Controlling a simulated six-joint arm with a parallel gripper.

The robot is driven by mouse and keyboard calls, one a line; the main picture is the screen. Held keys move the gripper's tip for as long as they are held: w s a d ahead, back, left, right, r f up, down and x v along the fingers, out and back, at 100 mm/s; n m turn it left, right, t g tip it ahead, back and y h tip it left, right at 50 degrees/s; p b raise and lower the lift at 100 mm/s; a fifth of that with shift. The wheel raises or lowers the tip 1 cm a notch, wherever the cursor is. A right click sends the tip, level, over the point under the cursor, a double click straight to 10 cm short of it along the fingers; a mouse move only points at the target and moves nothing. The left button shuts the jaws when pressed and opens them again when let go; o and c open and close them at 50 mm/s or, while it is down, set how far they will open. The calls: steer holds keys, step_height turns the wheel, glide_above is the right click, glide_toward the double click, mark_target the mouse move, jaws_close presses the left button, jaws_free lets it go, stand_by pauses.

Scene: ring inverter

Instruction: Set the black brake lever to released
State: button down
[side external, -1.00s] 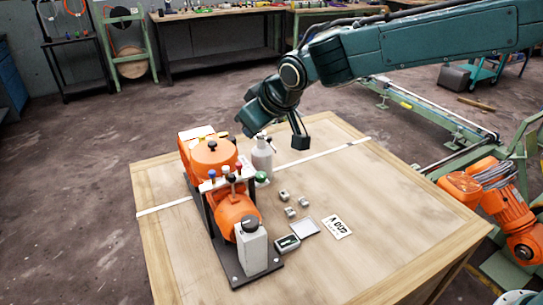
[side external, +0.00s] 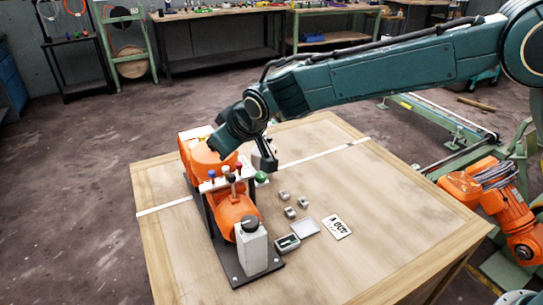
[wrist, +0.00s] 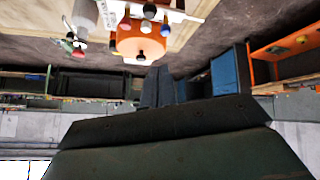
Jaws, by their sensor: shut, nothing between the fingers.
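The orange machine (side external: 232,211) stands on a dark base plate on the wooden table. A row of small levers with coloured knobs rises from a white panel across it. A dark-knobbed lever (side external: 231,178) sits in this row, and a black knob (wrist: 149,10) shows among the coloured ones in the wrist view. I cannot tell which way the black lever is set. My gripper (side external: 268,165) is shut and empty, above and to the right of the lever row in the side view. In the wrist view its dark fingers (wrist: 157,72) point toward the machine, apart from the knobs.
A grey box (side external: 252,250) with a black top knob stands at the machine's front. A small meter (side external: 287,243), a flat tray (side external: 306,227), a printed card (side external: 338,228) and several small metal blocks lie to the right. The table's right side is clear.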

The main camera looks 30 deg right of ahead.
mark_target(230, 181)
steer(key=x, duration=1)
steer(key=shift+s+d+f, duration=0.2)
steer(key=shift+s+d, duration=0.1)
steer(key=shift+s, duration=0.3)
steer(key=shift+s+d+f, duration=0.2)
steer(key=shift+s+d, duration=0.1)
steer(key=shift+s, duration=0.3)
steer(key=shift+s+d+f, duration=0.2)
steer(key=shift+s+d, duration=0.1)
steer(key=shift+s, duration=0.25)
steer(key=shift+s, duration=0.6)
steer(key=shift+s+f+t, duration=0.2)
steer(key=shift+s+t, duration=0.55)
steer(key=shift+t, duration=0.65)
steer(key=shift+s+f, duration=0.15)
steer(key=shift+s, duration=0.45)
steer(key=shift+w, duration=0.2)
steer(key=shift+w, duration=0.65)
